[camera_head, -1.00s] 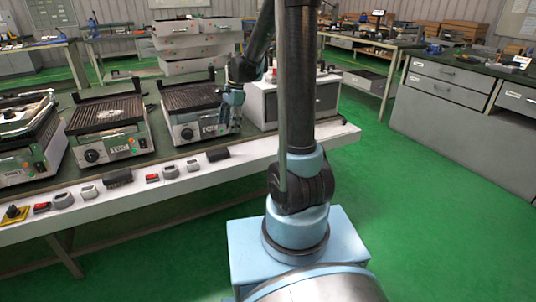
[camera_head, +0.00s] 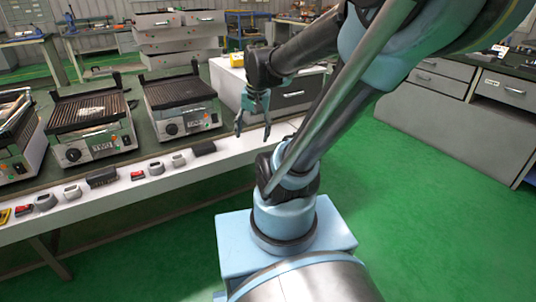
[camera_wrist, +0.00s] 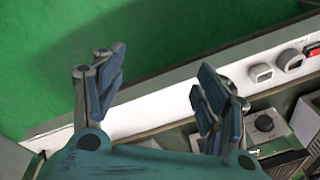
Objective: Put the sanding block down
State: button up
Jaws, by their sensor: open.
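My gripper (camera_head: 253,134) is open and empty, with its fingers pointing down above the white front ledge (camera_head: 233,148), right of the small parts. In the wrist view its two fingers (camera_wrist: 160,78) are spread wide with nothing between them. A dark block (camera_head: 204,147) lies on the ledge left of my gripper, apart from it. A similar dark block (camera_head: 102,177) lies farther left. Either may be the sanding block; I cannot tell which. In the wrist view the nearer dark block is not clearly visible, perhaps behind the right finger.
Grey and red parts lie along the ledge, including a red-and-grey one (camera_head: 137,175) and a grey ring-like one (camera_head: 45,202). Grills (camera_head: 180,103) stand behind it. A white cabinet (camera_head: 228,88) stands behind my gripper. The ledge's right end is bare; green floor lies in front.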

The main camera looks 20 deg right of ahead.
jog(key=s+d+f+n+h, duration=0.1)
jog(key=s+d+f+n, duration=0.2)
jog(key=s, duration=0.5)
jog(key=shift+d+f+n+t, duration=0.3)
jog(key=shift+f+n, duration=0.3)
jog(key=shift+f, duration=0.3)
jog(key=shift+w+a+f, duration=0.1)
jog(key=shift+w+f, duration=0.1)
jog(key=shift+w, duration=0.25)
jog(key=shift+o, duration=0.5)
